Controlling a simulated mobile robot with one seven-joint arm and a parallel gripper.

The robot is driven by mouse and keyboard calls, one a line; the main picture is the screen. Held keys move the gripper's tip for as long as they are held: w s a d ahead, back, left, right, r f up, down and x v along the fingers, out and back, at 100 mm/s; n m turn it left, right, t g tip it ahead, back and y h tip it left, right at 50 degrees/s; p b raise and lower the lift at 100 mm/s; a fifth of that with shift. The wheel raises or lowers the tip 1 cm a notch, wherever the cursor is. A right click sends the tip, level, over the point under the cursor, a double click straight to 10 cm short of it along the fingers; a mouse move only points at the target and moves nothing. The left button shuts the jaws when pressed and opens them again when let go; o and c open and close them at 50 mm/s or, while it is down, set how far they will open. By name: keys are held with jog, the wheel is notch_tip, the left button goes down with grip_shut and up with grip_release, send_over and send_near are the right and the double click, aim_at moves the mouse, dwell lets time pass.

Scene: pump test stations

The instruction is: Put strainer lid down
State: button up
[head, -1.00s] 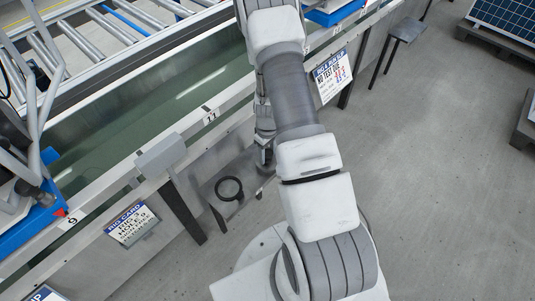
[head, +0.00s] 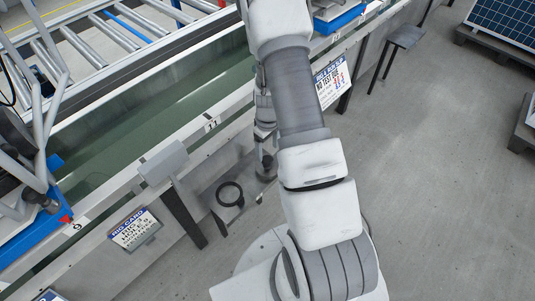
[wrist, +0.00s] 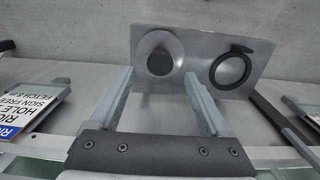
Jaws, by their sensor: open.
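In the wrist view a round grey metal piece with a dark round centre, which looks like the strainer lid (wrist: 160,48), appears to sit on a small metal shelf (wrist: 203,41). My gripper (wrist: 158,74) is open, with one finger on each side of the piece's near edge. I cannot tell whether the fingers touch it. In the head view my gripper (head: 266,170) is over the right part of the shelf (head: 222,215), and my arm and gripper hide the lid there.
A black ring with a tab (wrist: 231,70) lies on the shelf right of my gripper; it also shows in the head view (head: 230,194). A rig card (head: 135,229) and a grey bracket plate (head: 163,162) stand left of the shelf. Open floor (head: 430,190) lies to the right.

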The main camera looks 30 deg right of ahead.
notch_tip(320, 180, up, 5)
jog(key=p, duration=0.1)
notch_tip(320, 180, up, 13)
jog(key=t, duration=0.1)
send_over(268, 159)
jog(key=a, duration=0.4)
jog(key=s+a+r+m+t, duration=0.1)
jog(key=s+a+r, duration=0.1)
jog(key=r, duration=0.4)
jog(key=s+a+r+m+t, duration=0.1)
jog(key=a+r, duration=0.1)
jog(key=r, duration=0.3)
jog(key=s+a+r+m+t, duration=0.1)
jog(key=s+a+r, duration=0.1)
jog(key=s+r, duration=0.4)
jog(key=s+a+r+m+t, duration=0.1)
jog(key=s+a+r, duration=0.1)
jog(key=s+r, duration=0.3)
jog(key=s, duration=0.4)
jog(key=shift+s+a+r+t, duration=0.3)
jog(key=shift+r, duration=0.1)
